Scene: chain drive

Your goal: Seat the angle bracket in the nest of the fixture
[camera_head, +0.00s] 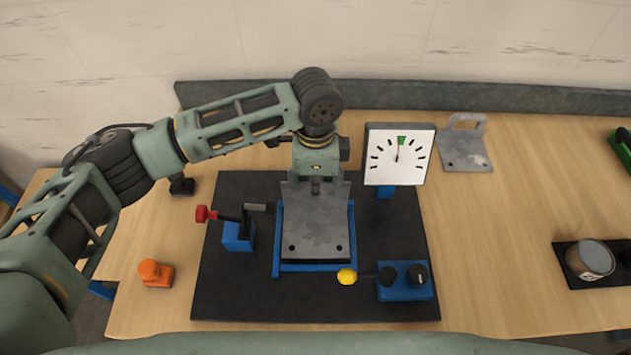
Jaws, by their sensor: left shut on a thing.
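The angle bracket (316,232) is a mottled grey metal plate with two dark holes near its front edge and a raised flange at its back. It lies within the outline of the blue nest (317,267) of the fixture, on a black base plate (235,295). Blue rims show along its sides and front; I cannot tell whether it rests fully on the nest floor. My left gripper (316,184) comes down from behind and is shut on the bracket's back flange; the fingertips are mostly hidden. My right gripper is not in view.
A red-knobbed clamp (237,232) stands left of the nest, a yellow-knobbed lever block (404,281) at its front right. A dial gauge (398,155) stands behind right. Another grey bracket (466,152) lies at the back. An orange object (155,273) sits front left. A can (590,260) stands right.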

